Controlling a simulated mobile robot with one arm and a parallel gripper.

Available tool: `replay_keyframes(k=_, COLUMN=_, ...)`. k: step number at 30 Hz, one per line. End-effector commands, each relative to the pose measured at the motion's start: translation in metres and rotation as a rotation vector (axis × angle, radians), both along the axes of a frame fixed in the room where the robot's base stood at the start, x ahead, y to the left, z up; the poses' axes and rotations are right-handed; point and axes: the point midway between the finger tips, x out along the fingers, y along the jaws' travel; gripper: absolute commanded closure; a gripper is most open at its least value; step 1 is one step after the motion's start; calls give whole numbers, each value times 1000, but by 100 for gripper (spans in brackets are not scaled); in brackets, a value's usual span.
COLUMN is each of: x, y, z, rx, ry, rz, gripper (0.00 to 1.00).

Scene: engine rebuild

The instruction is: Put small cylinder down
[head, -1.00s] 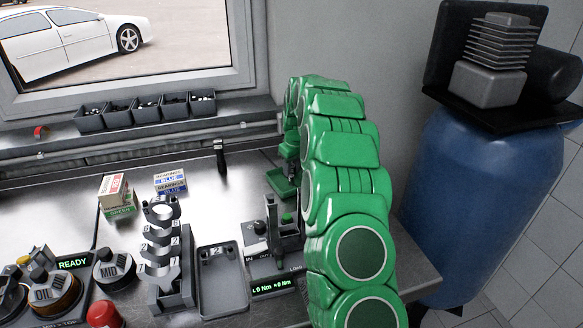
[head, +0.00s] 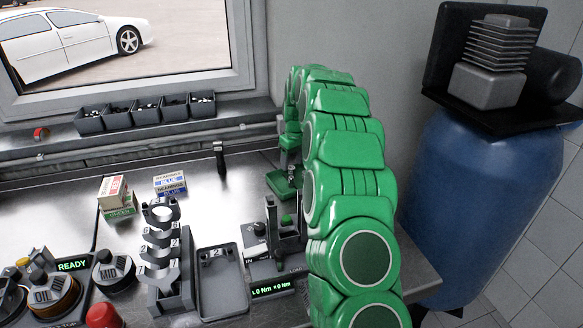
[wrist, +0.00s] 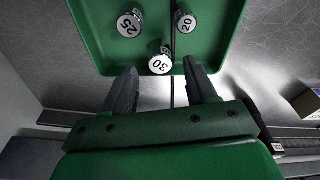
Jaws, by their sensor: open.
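Three small metal cylinders stand in a green tray (wrist: 95,45) in the wrist view, marked 25 (wrist: 130,23), 20 (wrist: 186,21) and 30 (wrist: 160,62). Which of them is the task's small cylinder I cannot tell. The 30 cylinder is nearest my gripper (wrist: 160,75), close to the tray's near edge. My gripper is open and empty, its fingers apart, with the 30 cylinder just beyond the gap between them. In the head view, the tray (head: 283,184) lies on the bench by the back wall, partly hidden by my arm.
A dark upright tool (head: 220,158) stands left of the tray. In front are a torque tester (head: 272,288), a grey tray (head: 222,303) and a rack of bearing caps (head: 163,245). Bearing boxes (head: 171,186) stand further left.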

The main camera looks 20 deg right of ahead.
Motion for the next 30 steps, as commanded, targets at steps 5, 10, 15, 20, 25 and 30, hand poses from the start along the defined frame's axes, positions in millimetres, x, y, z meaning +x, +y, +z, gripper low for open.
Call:
replay_keyframes(k=5, x=-4, y=-2, z=36, rx=-1, ry=-5, rz=0, gripper=43)
replay_keyframes(k=10, x=-9, y=-4, z=64, rx=0, ry=-1, rz=0, gripper=43)
replay_keyframes(k=15, x=-11, y=-5, z=78, rx=0, ry=-1, rz=0, gripper=43)
replay_keyframes(k=20, x=-12, y=-5, z=80, rx=1, ry=0, rz=0, gripper=43)
replay_keyframes(k=25, x=-12, y=-5, z=80, rx=1, ry=0, rz=0, gripper=43)
replay_keyframes(k=30, x=-12, y=-5, z=80, rx=1, ry=1, rz=0, gripper=43)
